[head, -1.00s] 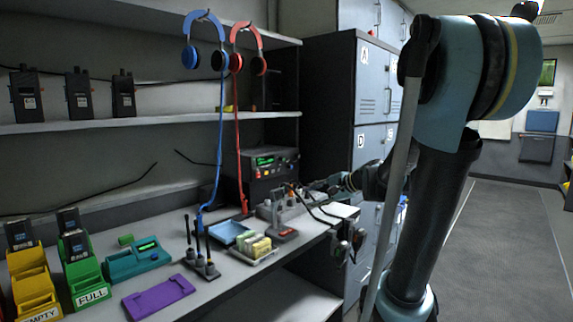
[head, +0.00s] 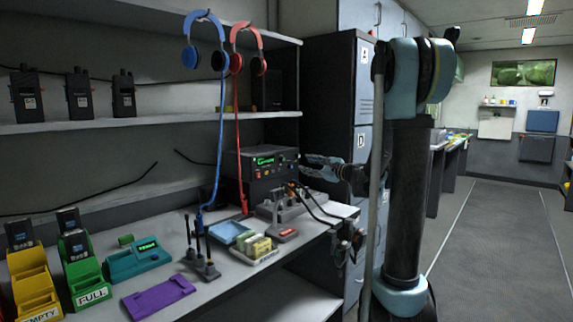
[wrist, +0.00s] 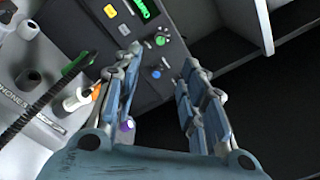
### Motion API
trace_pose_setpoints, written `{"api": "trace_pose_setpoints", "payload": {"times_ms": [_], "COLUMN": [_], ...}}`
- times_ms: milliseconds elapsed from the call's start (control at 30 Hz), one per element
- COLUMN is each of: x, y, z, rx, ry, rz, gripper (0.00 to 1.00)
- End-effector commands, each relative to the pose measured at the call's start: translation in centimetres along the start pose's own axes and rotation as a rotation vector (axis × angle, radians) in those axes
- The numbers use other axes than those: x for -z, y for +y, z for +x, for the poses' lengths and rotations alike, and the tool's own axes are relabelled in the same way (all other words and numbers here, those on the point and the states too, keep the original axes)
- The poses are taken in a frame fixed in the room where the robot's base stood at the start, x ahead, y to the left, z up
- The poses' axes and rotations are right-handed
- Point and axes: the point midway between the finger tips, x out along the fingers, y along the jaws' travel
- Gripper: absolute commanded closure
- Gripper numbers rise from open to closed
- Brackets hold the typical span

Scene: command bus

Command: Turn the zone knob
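The black radio unit (head: 262,170) stands at the back of the bench, with a green display, buttons and small knobs on its front. In the wrist view its panel (wrist: 140,88) shows a green knob (wrist: 160,40), a blue knob (wrist: 155,74) and a purple knob (wrist: 127,124). I cannot read which is the zone knob. My gripper (head: 308,168) is at the right end of the radio. In the wrist view my gripper (wrist: 163,62) is open and empty, its fingers either side of the green and blue knobs' area. Contact with the panel is not visible.
A grey stand with cables (head: 283,207) sits just below and in front of the radio. Blue headphones (head: 190,55) and red headphones (head: 236,64) hang above, their cords running down to the bench. Tall lockers (head: 340,120) stand right of the radio. The aisle floor is clear.

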Motion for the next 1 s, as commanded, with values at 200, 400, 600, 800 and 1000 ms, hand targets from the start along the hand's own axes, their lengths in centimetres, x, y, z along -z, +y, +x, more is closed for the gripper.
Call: {"api": "trace_pose_setpoints", "payload": {"times_ms": [200, 400, 600, 800, 1000], "x": [-0.1, -0.1, -0.1, 0.0, -0.1], "y": [0.1, 0.1, 0.1, 0.0, 0.1], "z": [4.0, 7.6, 10.8, 12.9, 13.6], "rx": [-0.003, -0.003, -0.003, -0.002, -0.002], "ry": [-0.002, -0.001, -0.001, 0.000, 0.000], "rz": [-0.001, -0.001, -0.001, -0.002, -0.002], "gripper": [0.62, 0.62, 0.62, 0.62, 0.62]}}
